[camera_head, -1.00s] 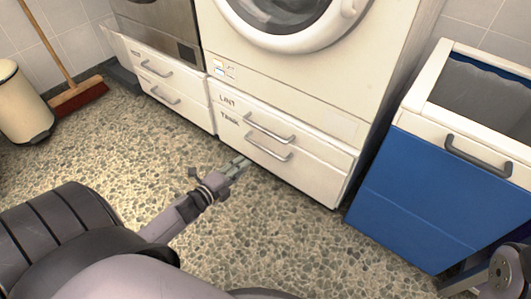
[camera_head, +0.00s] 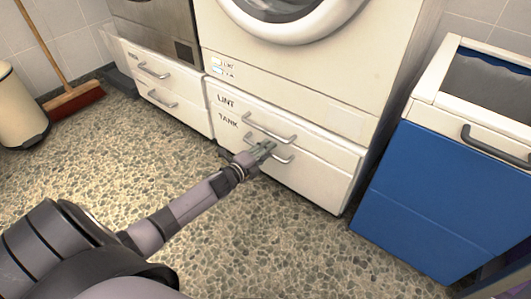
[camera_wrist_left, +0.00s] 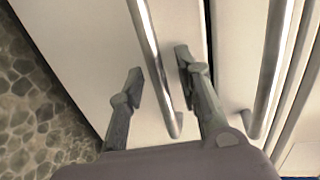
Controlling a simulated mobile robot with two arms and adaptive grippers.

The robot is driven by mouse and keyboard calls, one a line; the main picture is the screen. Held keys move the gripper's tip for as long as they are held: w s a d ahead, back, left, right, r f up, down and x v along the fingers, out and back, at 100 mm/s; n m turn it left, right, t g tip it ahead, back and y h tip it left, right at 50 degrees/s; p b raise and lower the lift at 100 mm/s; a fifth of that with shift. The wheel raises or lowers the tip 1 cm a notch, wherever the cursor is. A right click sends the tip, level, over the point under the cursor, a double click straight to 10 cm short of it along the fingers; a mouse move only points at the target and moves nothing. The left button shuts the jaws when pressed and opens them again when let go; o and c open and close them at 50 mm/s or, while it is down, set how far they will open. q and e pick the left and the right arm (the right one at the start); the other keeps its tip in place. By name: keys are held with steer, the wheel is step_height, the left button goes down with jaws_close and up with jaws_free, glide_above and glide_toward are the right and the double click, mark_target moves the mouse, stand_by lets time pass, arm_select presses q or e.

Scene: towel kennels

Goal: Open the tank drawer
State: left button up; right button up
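The tank drawer (camera_head: 312,189) is the lower white drawer under the right-hand machine, labelled TANK, and it is closed. Its grey bar handle (camera_head: 287,160) is partly hidden by my left gripper (camera_head: 266,149). In the left wrist view my left gripper (camera_wrist_left: 158,72) is open, with one finger on each side of the tank handle (camera_wrist_left: 152,45). Gaps show between the bar and the fingers. The lint drawer (camera_head: 330,145) above is closed; its handle (camera_wrist_left: 270,70) lies to the right of the fingers in the wrist view. My right gripper is out of view.
A blue and white hamper (camera_head: 430,200) stands to the right of the machine. More drawers (camera_head: 170,90) are under the left-hand machine. A broom (camera_head: 75,98) and a cream bin (camera_head: 20,110) are at the far left. The speckled floor (camera_head: 270,235) before the drawers is clear.

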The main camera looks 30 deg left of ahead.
arm_select(q)
steer(key=shift+c, duration=0.2)
jaws_close()
stand_by(0.6)
